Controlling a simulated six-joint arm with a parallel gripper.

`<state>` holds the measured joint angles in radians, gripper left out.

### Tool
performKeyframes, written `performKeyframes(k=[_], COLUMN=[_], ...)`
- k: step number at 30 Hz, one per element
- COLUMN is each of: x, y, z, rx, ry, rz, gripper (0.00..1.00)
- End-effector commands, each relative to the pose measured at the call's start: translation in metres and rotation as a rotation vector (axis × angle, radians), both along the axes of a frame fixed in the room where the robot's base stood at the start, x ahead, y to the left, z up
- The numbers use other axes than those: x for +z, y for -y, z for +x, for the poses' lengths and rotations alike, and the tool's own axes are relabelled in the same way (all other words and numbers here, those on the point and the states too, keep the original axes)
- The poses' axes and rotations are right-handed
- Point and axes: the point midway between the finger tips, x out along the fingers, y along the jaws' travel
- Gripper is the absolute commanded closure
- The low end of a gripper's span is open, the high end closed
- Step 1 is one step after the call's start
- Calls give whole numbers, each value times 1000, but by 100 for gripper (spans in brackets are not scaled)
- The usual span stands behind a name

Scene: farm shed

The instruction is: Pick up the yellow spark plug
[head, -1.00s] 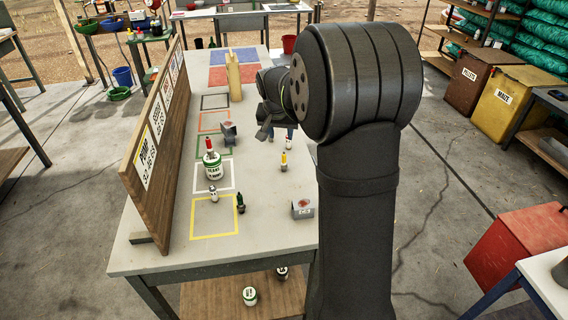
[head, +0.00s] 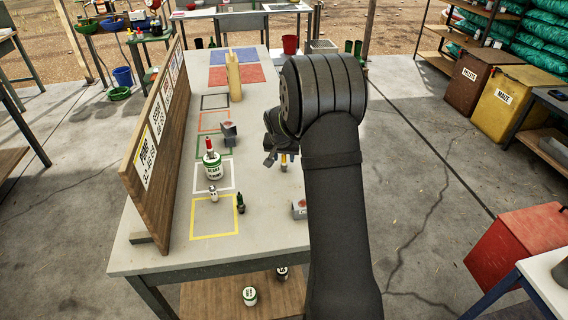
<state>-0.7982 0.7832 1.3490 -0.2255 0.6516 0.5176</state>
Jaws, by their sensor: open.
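The yellow spark plug (head: 283,163) stands upright on the grey table (head: 262,235), right of the outlined squares. Only part of it shows, just below my gripper. My gripper (head: 276,160) is open, with its fingers pointing down close to the plug. I cannot tell from this view whether the fingers are around the plug or just behind it. A red spark plug (head: 209,145) stands on a white and green can (head: 213,167) by the white square. A dark green one (head: 240,203) and a white one (head: 213,193) stand by the yellow square.
A grey block (head: 299,208) with a label is partly hidden by my arm. Another grey block (head: 229,131) sits by the red and green squares. A wooden board (head: 155,150) walls the left side. A tan bottle-like object (head: 234,77) stands farther back. The front of the table is clear.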

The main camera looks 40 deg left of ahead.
Motion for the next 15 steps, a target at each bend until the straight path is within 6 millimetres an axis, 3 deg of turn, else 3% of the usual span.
performKeyframes(k=[10,15], x=[-8,-8], y=[-1,-1], z=[3,3], rx=[0,0], ry=[0,0], rz=[0,0], gripper=[60,91])
